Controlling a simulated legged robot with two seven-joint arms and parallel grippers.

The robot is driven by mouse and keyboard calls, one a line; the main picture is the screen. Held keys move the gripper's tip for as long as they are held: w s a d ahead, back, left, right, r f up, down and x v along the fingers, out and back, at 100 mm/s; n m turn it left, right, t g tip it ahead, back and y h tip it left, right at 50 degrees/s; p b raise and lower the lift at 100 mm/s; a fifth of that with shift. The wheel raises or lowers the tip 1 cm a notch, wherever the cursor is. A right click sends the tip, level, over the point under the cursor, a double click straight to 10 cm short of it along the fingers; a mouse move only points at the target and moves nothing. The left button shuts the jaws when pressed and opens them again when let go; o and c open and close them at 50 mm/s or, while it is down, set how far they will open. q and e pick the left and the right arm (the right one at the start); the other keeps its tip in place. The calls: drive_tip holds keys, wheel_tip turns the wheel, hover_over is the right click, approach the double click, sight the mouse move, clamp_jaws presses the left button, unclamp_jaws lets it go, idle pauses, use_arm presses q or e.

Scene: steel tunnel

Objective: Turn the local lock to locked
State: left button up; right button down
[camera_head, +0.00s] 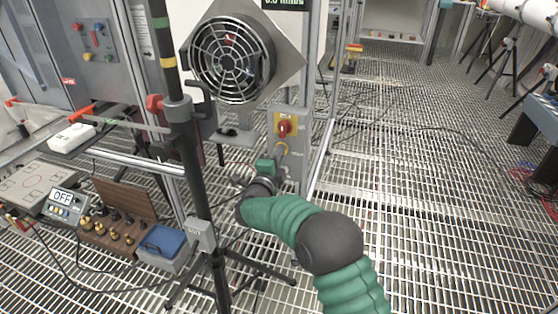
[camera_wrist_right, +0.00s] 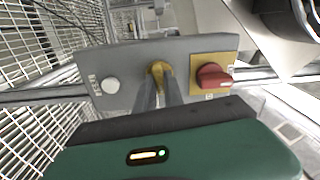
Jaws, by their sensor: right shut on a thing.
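The local lock (camera_wrist_right: 159,69) is a small round brass-yellow fitting in the middle of a grey panel (camera_wrist_right: 133,58) in the right wrist view. In the head view the lock (camera_head: 282,147) shows as a yellow ring below a red knob. My right gripper (camera_head: 279,153) reaches the panel from the front. In the wrist view its two fingers (camera_wrist_right: 160,86) are close together and shut on the middle of the lock. They hide its centre, so I cannot tell which way it is turned. My left gripper is not in view.
A red rotary knob (camera_wrist_right: 212,76) on a yellow plate sits beside the lock. A pale round button (camera_wrist_right: 111,86) is on its other side. A round fan (camera_head: 232,60) is above the panel. A black tripod pole (camera_head: 190,160) stands left of my right arm. Open grating lies to the right.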

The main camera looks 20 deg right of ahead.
drive_tip(key=shift+f+m+b, duration=0.25)
drive_tip(key=shift+m+b, duration=0.2)
drive_tip(key=shift+m, duration=0.25)
drive_tip(key=c, duration=1.4)
unclamp_jaws()
drive_tip(key=shift+c, duration=0.2)
drive_tip(key=shift+r, duration=0.1)
drive_tip(key=p+v, duration=0.2)
drive_tip(key=v, duration=0.5)
drive_tip(key=shift+s, duration=0.2)
